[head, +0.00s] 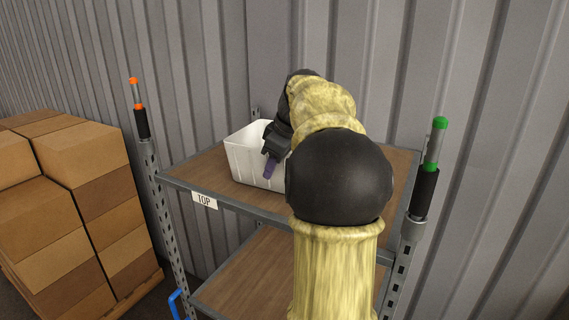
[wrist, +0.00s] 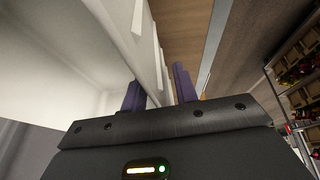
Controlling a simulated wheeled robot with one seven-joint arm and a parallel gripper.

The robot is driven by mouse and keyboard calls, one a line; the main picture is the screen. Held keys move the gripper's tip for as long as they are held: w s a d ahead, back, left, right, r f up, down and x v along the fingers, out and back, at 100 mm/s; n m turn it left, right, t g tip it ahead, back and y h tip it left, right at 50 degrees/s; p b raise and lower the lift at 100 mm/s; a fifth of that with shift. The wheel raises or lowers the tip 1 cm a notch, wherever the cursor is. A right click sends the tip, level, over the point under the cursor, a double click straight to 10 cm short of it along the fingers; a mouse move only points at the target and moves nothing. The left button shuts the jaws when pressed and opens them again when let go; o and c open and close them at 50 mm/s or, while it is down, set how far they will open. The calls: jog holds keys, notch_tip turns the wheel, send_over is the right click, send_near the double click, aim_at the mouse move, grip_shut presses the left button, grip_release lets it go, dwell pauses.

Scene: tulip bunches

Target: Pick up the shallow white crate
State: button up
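The white crate (head: 247,160) stands upright on the wooden top shelf (head: 205,172) of a metal rack, left of my arm. Its right part is hidden behind my arm in the head view. My gripper (head: 270,166) reaches down at its front wall, with one purple finger showing outside that wall. In the wrist view, my gripper (wrist: 159,80) is open, its fingers straddling the ribbed crate wall (wrist: 128,38). The left finger is on the inner side, the right one outside with a gap to the wall. The visible crate interior is empty.
A "TOP" label (head: 204,200) marks the shelf's front edge. Posts with an orange tip (head: 134,92) and a green tip (head: 437,135) rise at the shelf's sides. Stacked cardboard boxes (head: 75,190) stand left. A corrugated wall (head: 215,60) is close behind. A lower shelf (head: 250,275) looks bare.

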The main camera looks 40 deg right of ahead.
jog(key=shift+s+a, duration=0.1)
grip_shut()
jog(key=shift+w+r, duration=0.2)
jog(key=shift+r, duration=0.05)
jog(key=shift+r, duration=0.55)
notch_tip(320, 180, up, 16)
jog(key=p, duration=0.2)
jog(key=shift+r, duration=0.25)
jog(key=shift+s, duration=0.1)
dwell(0.4)
